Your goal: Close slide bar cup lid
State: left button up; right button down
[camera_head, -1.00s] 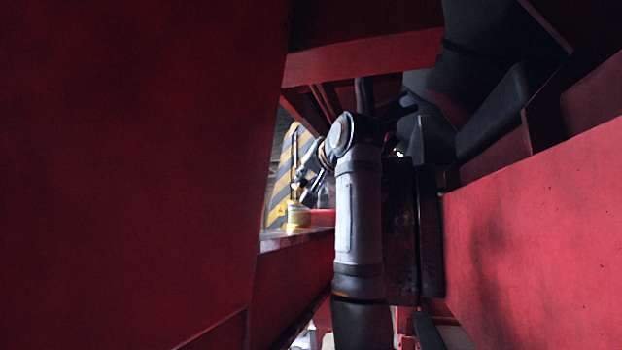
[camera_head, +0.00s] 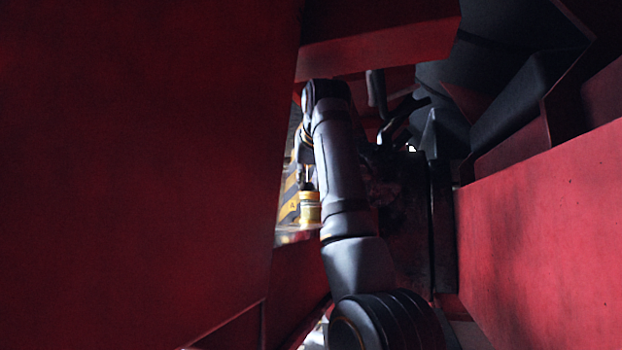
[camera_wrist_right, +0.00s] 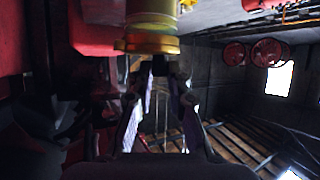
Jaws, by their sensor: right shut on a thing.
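The yellow, brass-like slide bar cup (camera_head: 310,212) stands on a ledge beyond the red panels in the head view. In the right wrist view the cup (camera_wrist_right: 152,20) shows at the top, its round golden lid (camera_wrist_right: 147,45) facing my fingers. My right gripper (camera_wrist_right: 160,68) is shut at the lid, on what looks like its small dark knob. In the head view the right gripper (camera_head: 306,184) is small and just above the cup, partly hidden by my arm. The lid appears to lie against the cup; whether it is fully seated I cannot tell. My left gripper is not in view.
A large red panel (camera_head: 140,170) fills the left, and a red beam (camera_head: 545,240) runs along the right. My right arm passes through the narrow gap between them. A red beam (camera_head: 380,45) crosses above. The ledge (camera_head: 291,236) bears the cup.

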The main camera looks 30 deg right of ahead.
dwell(0.4)
jog(key=c, duration=1.3)
grip_release()
jog(key=shift+w, duration=0.15)
jog(key=v, duration=1.2)
jog(key=shift+w, duration=0.1)
